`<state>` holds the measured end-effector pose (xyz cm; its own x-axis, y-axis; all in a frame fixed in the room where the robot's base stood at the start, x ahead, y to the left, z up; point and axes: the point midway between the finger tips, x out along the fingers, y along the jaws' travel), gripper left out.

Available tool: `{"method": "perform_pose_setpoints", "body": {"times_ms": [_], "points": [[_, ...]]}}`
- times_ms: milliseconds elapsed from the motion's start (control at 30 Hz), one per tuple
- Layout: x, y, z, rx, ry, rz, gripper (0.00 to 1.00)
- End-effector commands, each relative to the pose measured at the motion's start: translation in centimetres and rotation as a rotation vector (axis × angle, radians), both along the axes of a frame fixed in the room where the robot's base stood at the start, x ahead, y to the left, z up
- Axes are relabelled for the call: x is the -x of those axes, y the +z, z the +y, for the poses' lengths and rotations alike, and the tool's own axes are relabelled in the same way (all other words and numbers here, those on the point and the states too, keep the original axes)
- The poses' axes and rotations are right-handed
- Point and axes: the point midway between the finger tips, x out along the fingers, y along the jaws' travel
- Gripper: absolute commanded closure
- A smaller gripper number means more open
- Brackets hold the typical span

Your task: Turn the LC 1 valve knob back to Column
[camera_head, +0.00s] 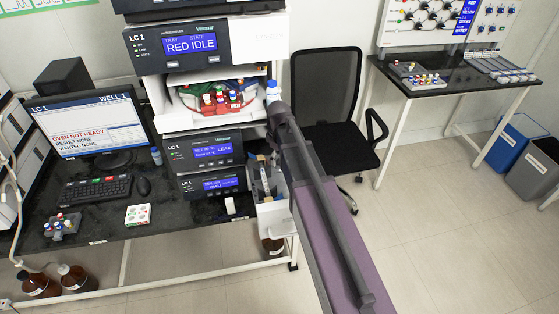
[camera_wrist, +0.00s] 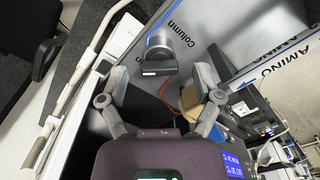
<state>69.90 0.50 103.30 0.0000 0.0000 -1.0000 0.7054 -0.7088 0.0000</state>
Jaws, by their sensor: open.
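In the wrist view, the valve knob (camera_wrist: 157,68) is a dark bar-shaped handle with a pale line, on a grey round body against a grey panel (camera_wrist: 215,30). The word "Column" is printed beside it, with a blue line near the knob's far side. Which label the knob points at, I cannot tell. My gripper (camera_wrist: 160,98) is open, fingers wide apart, with the knob ahead between them and not visibly touched. In the head view, my arm reaches to the right side of the LC 1 stack (camera_head: 205,155); the knob and fingertips are hidden there.
The LC 1 monitor (camera_head: 92,130) and keyboard (camera_head: 97,190) are on the bench left of the stack. A tray of vials (camera_head: 215,97) is in the stack's open bay. A black chair (camera_head: 325,95) stands behind my arm. A red wire (camera_wrist: 170,88) shows in the wrist view.

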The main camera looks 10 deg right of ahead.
Motion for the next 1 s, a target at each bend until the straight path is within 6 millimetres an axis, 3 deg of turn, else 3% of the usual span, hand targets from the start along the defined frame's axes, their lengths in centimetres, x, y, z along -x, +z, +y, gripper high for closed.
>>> {"method": "perform_pose_setpoints", "body": {"times_ms": [367,467,667,1000], "points": [[0.01,-0.16,-0.05,0.0,-0.001,0.0,0.17],[0.0,-0.16,-0.06,0.0,-0.001,0.0,0.41],[0.0,-0.17,-0.07,0.0,-0.001,0.0,0.99],[0.01,-0.18,-0.09,0.0,-0.021,0.0,0.99]]}}
